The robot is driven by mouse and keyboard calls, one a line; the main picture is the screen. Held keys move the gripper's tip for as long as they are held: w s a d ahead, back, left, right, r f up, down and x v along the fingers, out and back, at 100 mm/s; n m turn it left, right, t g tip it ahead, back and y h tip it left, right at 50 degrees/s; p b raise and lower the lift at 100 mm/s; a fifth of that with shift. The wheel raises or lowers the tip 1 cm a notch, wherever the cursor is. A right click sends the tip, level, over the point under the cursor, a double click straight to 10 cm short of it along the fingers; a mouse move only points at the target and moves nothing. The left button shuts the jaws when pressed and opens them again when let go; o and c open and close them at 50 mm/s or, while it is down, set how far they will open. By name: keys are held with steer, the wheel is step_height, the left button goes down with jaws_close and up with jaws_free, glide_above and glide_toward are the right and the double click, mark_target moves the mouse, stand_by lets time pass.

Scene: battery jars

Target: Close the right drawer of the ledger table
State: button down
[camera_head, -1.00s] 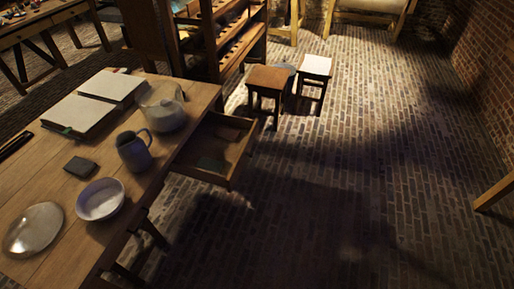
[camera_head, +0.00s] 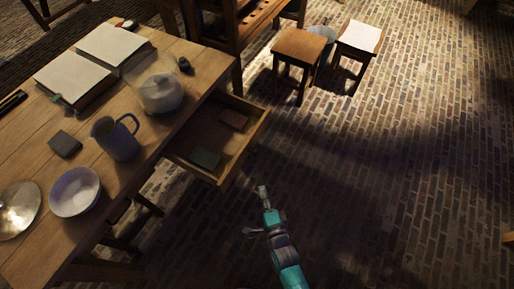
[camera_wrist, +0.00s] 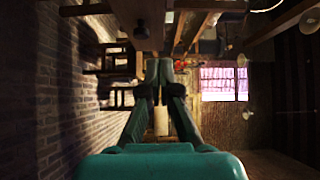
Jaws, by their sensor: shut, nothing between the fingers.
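The ledger table (camera_head: 30,135) fills the left of the head view. Its right drawer (camera_head: 244,150) is pulled open and sticks out over the brick floor. In the wrist view the fingertips (camera_wrist: 160,68) are together with nothing held. I cannot clearly make out the drawer in the wrist view.
On the tabletop are open books (camera_head: 72,75), a glass-covered dish (camera_head: 160,92), a blue jug (camera_head: 116,138), a bowl (camera_head: 75,192) and a silvery plate (camera_head: 17,208). Two stools (camera_head: 299,45) (camera_head: 360,36) stand beyond the drawer.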

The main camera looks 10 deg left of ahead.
steer(key=w, duration=0.2)
glide_toward(243, 153)
steer(key=w+d, duration=0.1)
steer(key=w, duration=0.3)
steer(key=shift+w+a+r, duration=0.1)
steer(key=shift+w+a, duration=0.2)
steer(key=shift+a, duration=0.3)
steer(key=shift+w+a+r, duration=0.15)
steer(key=shift+w+a, duration=0.15)
steer(key=shift+a, duration=0.3)
steer(key=shift+w+a, duration=0.2)
steer(key=shift+a, duration=0.35)
